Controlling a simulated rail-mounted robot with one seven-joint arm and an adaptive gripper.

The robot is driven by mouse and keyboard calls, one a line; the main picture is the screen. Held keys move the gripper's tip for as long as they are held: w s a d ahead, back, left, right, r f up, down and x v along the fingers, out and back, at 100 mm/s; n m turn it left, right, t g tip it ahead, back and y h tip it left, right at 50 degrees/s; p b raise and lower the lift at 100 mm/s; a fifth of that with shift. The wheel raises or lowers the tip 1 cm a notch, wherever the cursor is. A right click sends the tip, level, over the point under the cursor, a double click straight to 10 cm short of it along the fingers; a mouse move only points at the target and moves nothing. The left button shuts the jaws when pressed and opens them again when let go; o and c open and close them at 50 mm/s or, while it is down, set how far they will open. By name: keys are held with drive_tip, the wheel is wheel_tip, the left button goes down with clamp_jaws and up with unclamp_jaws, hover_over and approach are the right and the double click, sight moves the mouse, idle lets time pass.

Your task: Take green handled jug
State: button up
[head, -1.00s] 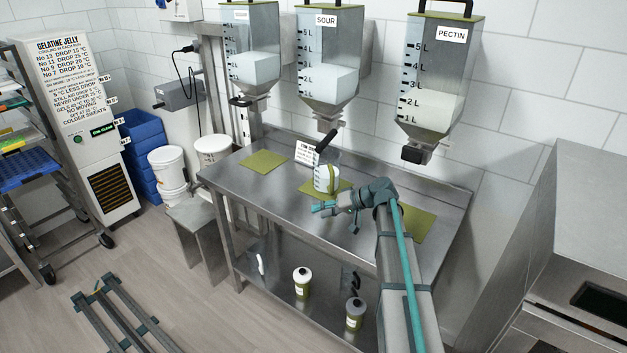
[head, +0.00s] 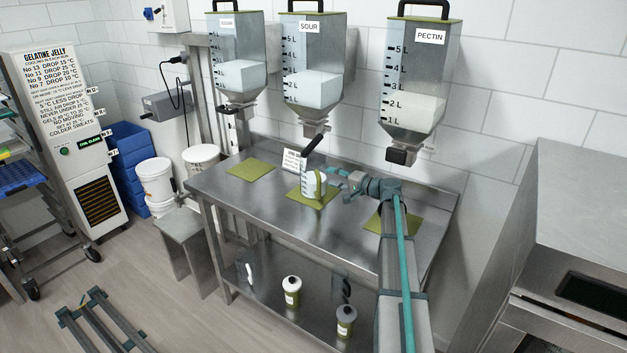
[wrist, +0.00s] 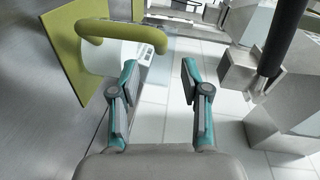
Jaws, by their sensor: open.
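The clear jug (head: 309,187) with white contents and a green handle (head: 318,183) stands on the middle green mat (head: 299,199) on the steel table. In the wrist view its curved green handle (wrist: 122,32) lies ahead, up and left of the gap between my fingertips. My gripper (head: 333,176) is open and empty just right of the jug in the head view. In the wrist view my gripper (wrist: 160,70) has both fingers spread, apart from the handle. The jug's body is partly hidden behind its handle there.
The sour hopper (head: 313,75) hangs above the jug, with a black lever (head: 314,146) reaching down close to it. The pectin hopper (head: 413,85) hangs to the right. A small sign (head: 292,159) stands behind the jug. The table's left part is mostly clear.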

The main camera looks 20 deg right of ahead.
sight(319, 172)
drive_tip(key=p+x, duration=0.2)
drive_tip(key=x, duration=0.3)
drive_tip(key=shift+w+r+p, duration=0.15)
drive_tip(key=shift+p, duration=0.25)
drive_tip(key=shift+w+a+f, duration=0.15)
drive_tip(key=shift+f, duration=0.05)
clamp_jaws()
drive_tip(key=shift+r, duration=0.1)
